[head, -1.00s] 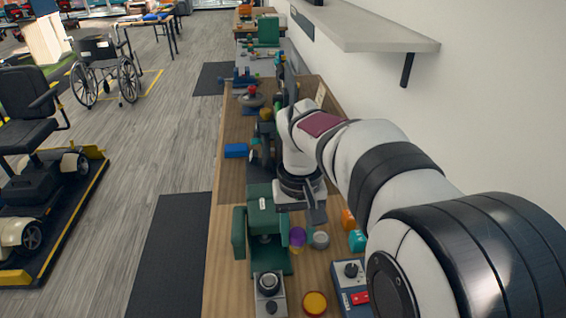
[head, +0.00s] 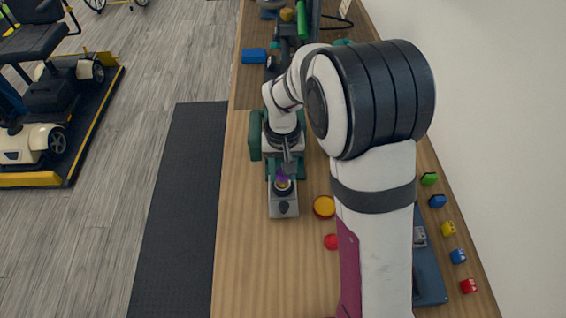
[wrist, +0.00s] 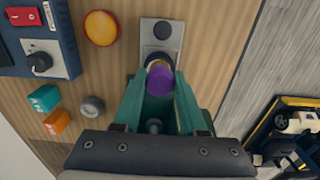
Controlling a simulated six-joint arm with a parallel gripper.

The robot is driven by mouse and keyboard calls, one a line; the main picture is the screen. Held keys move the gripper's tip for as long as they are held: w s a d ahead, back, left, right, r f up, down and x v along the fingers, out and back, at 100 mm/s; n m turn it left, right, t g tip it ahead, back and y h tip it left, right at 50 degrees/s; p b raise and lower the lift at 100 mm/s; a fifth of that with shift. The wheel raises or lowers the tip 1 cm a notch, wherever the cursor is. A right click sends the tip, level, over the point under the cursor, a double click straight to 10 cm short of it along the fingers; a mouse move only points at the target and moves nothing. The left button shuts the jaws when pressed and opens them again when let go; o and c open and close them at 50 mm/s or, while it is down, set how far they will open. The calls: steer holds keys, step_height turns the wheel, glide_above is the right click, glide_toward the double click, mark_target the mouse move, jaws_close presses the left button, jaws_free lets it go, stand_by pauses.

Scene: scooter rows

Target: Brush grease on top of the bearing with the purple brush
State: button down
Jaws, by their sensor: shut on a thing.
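The bearing (head: 283,188) sits in a small grey fixture on the bench, in front of the dark green press. In the wrist view, a yellowish ring at the bearing (wrist: 159,61) shows just beyond the purple brush. My gripper (head: 287,160) points down over this spot, shut on the purple brush (wrist: 160,83). The brush also shows as a small purple patch in the head view (head: 282,175). It overlaps the near side of the bearing; whether its tip touches is hidden. A round tub with an orange-yellow top (head: 324,206) stands to the right, also in the wrist view (wrist: 101,27).
The green press (head: 255,135) stands close around my gripper. A blue control box (wrist: 38,40) with red switch and black knob lies beyond the tub. A grey cup (wrist: 92,107), teal block (wrist: 45,98) and orange block (wrist: 57,123) are nearby. The front bench is mostly clear.

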step_height(320, 180, down, 2)
steer(key=shift+f, duration=0.1)
steer(key=shift+w+r, duration=0.25)
steer(key=shift+w, duration=1.8)
steer(key=shift+s, duration=2)
steer(key=shift+r, duration=3.25)
